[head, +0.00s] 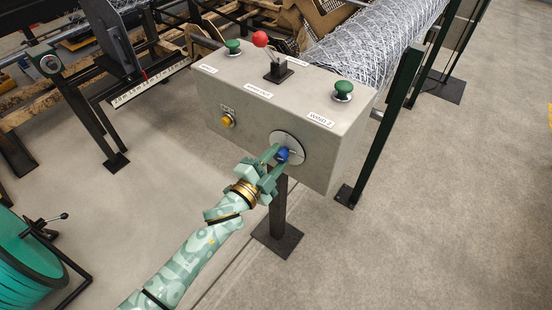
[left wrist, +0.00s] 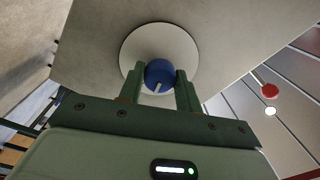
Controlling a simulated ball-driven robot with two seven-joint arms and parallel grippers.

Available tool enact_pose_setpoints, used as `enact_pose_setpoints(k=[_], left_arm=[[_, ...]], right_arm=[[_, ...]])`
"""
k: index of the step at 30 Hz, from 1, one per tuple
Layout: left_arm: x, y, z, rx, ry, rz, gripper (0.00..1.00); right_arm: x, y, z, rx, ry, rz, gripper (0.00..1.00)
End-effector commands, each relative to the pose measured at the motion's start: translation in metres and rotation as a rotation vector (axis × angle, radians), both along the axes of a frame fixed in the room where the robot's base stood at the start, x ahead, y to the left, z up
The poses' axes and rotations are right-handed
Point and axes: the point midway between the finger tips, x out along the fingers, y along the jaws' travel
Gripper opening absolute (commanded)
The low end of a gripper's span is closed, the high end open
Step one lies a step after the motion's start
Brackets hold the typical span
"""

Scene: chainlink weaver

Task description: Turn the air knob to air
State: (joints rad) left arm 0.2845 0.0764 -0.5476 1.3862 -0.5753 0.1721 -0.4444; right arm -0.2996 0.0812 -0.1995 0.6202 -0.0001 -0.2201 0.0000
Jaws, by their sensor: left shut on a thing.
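The air knob (head: 283,154) is a small blue knob on a round pale plate (head: 291,141) on the front face of the grey control box (head: 340,150). My left gripper (head: 274,158) comes from below left and is shut on the knob. In the left wrist view the blue knob (left wrist: 160,75) sits between the two green fingers (left wrist: 160,88), in front of the round plate (left wrist: 185,45). A white pointer mark on the knob points down and slightly left in that view. Any lettering on the plate is too small to read. My right gripper is not in view.
The box also bears a yellow button (head: 228,121), two green buttons (head: 233,46) (head: 343,90) and a red-balled lever (head: 260,40). A dark post (head: 279,205) stands below it. A wire mesh roll (head: 385,45) lies behind. The floor at right is clear.

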Motion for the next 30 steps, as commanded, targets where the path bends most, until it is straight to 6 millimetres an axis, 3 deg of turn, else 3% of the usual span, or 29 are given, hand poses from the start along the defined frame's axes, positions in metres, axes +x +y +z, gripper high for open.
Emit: enact_pose_setpoints(k=[13,30], left_arm=[[-0.0004,0.0003,-0.0017,0.228,-0.162,-0.001,0.11],[-0.0005,0.0004,-0.0017,0.282,-0.200,-0.001,0.11]], right_arm=[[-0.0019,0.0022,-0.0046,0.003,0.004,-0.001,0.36],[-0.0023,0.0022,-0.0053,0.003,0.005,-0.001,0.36]])
